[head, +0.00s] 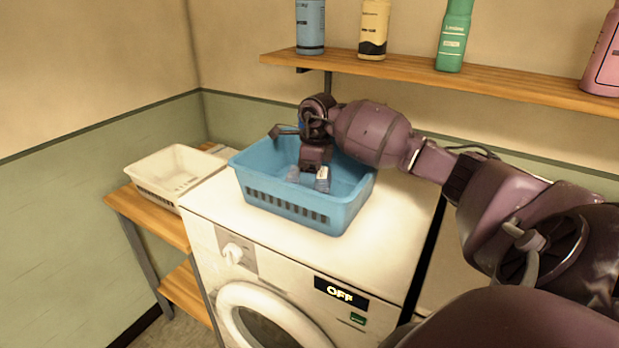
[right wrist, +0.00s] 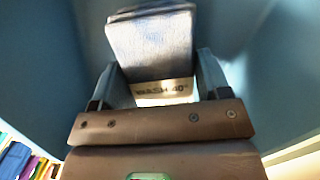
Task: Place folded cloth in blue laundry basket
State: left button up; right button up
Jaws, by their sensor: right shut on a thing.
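The blue laundry basket (head: 290,212) stands on top of the white washing machine. My right gripper (head: 308,178) reaches down into it from above, its fingers below the rim. In the right wrist view, the gripper (right wrist: 158,88) is shut on a grey-blue folded cloth (right wrist: 152,45) with a pale label reading "WASH 40°". Blue basket walls surround it there. In the head view the cloth is mostly hidden by the gripper and basket, and I cannot tell whether it touches the basket floor. My left gripper is not in view.
The washing machine (head: 355,262) shows "OFF" on its display. A white basket (head: 160,190) sits on a wooden stand (head: 150,222) at left. A wooden shelf (head: 500,82) behind holds several bottles, above my right arm. Some machine top in front of the blue basket is clear.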

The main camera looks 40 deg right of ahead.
jog(key=shift+f, duration=0.9)
jog(key=shift+f, duration=0.15)
jog(key=o, duration=0.9)
jog(key=shift+o, duration=0.2)
jog(key=r, duration=0.4)
jog(key=r+b, duration=0.1)
jog(key=r, duration=0.3)
jog(key=s+d+r, duration=0.1)
jog(key=r, duration=0.3)
jog(key=shift+r, duration=0.1)
jog(key=shift+a, duration=0.1)
